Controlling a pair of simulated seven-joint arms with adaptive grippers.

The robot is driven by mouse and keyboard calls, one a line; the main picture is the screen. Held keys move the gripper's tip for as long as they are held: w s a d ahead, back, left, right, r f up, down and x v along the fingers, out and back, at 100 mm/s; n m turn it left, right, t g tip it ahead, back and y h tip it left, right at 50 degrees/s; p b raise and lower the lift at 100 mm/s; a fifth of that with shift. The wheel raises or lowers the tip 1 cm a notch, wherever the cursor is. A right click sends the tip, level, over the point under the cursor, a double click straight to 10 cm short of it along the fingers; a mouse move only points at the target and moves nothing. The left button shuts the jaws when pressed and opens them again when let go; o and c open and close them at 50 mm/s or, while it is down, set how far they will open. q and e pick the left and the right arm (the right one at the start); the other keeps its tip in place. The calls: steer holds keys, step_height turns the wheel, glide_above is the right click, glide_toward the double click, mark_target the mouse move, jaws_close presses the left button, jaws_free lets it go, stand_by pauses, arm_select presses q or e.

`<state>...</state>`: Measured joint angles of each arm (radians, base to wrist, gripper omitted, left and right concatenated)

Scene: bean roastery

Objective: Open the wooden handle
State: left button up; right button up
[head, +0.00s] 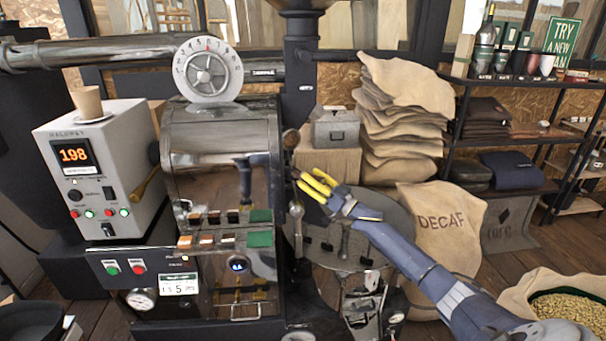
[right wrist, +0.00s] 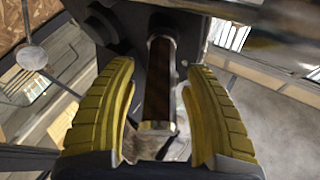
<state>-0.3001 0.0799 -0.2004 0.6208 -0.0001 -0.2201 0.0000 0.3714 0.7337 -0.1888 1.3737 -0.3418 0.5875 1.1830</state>
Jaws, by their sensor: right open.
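The wooden handle (right wrist: 158,85) is a dark brown bar with metal edging and a metal end. In the right wrist view it lies between the two yellow fingers of my right gripper (right wrist: 158,90), with visible gaps on both sides. In the head view my right gripper (head: 301,178) reaches in from the right, fingers pointing left at the roaster's front right side. The fingers are open and hold nothing. The handle is small and hard to make out there beside the fingertips. My left gripper is out of view.
The roaster drum (head: 215,140) stands just left of the gripper. A round wooden knob (head: 291,141) sits above the fingertips. The round cooling tray (head: 345,240) is below my right arm. Stacked sacks (head: 400,130) and a DECAF sack (head: 440,235) stand to the right.

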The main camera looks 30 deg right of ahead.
steer(key=shift+x, duration=1.25)
steer(key=shift+c, duration=0.3)
jaws_close()
